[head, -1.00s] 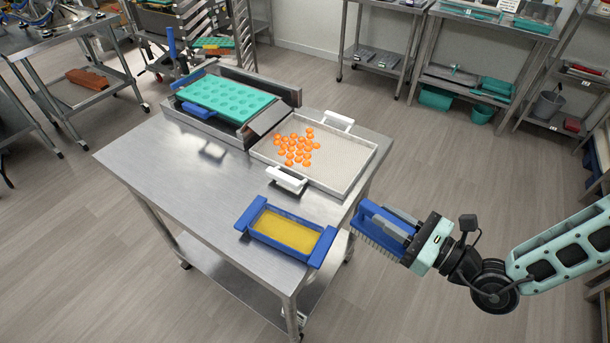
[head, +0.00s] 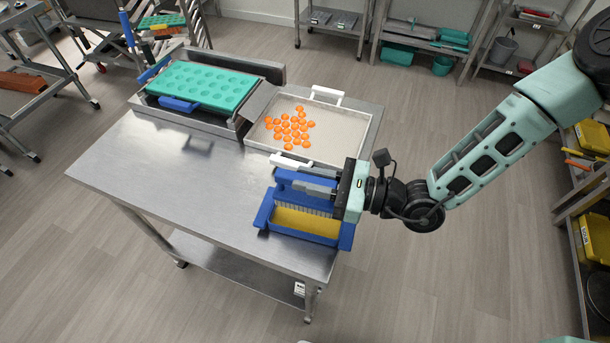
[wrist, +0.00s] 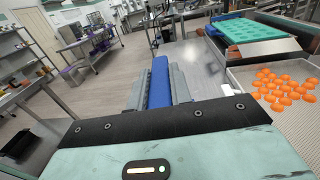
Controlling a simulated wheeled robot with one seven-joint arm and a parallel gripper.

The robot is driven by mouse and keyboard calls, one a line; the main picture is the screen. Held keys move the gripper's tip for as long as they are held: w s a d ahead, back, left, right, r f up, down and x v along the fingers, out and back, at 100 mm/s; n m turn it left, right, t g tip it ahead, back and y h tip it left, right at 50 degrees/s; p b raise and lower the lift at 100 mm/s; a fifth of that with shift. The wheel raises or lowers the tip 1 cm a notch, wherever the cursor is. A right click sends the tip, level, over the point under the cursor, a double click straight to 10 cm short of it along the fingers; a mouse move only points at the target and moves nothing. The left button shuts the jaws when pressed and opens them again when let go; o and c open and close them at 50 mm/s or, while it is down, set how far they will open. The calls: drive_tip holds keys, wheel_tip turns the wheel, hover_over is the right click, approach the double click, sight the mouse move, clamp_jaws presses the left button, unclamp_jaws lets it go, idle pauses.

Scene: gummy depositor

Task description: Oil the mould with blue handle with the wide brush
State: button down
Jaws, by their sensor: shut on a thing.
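My gripper (head: 335,189) is shut on the wide brush (head: 298,182), which has a blue body and pale bristles. The brush is over the back part of a blue tray with yellow oil (head: 303,223) at the table's front right corner. Its bristles point down at the oil; I cannot tell whether they touch it. In the wrist view the brush's blue top (wrist: 159,82) shows between the grey fingers. The teal mould with blue handle (head: 203,86) lies in a metal holder at the table's back left. The blue handle (head: 178,104) faces the front.
A mesh-bottomed tray (head: 345,135) with white handles and several orange gummies (head: 290,127) stands right of the mould. The left and middle of the steel table (head: 160,165) are clear. Shelves with yellow bins (head: 594,135) stand at the far right.

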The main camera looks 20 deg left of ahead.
sight(311, 203)
drive_tip(key=shift+d+f, duration=0.1)
drive_tip(key=shift+f, duration=0.05)
drive_tip(key=shift+f+b, duration=2.2)
drive_tip(key=shift+f, duration=1.7)
drive_tip(key=shift+f, duration=0.2)
drive_tip(key=shift+r, duration=0.15)
drive_tip(key=shift+r+p, duration=2.4)
drive_tip(key=shift+r, duration=0.25)
wheel_tip(311, 203, up, 4)
drive_tip(key=p, duration=0.4)
drive_tip(key=shift+r, duration=0.1)
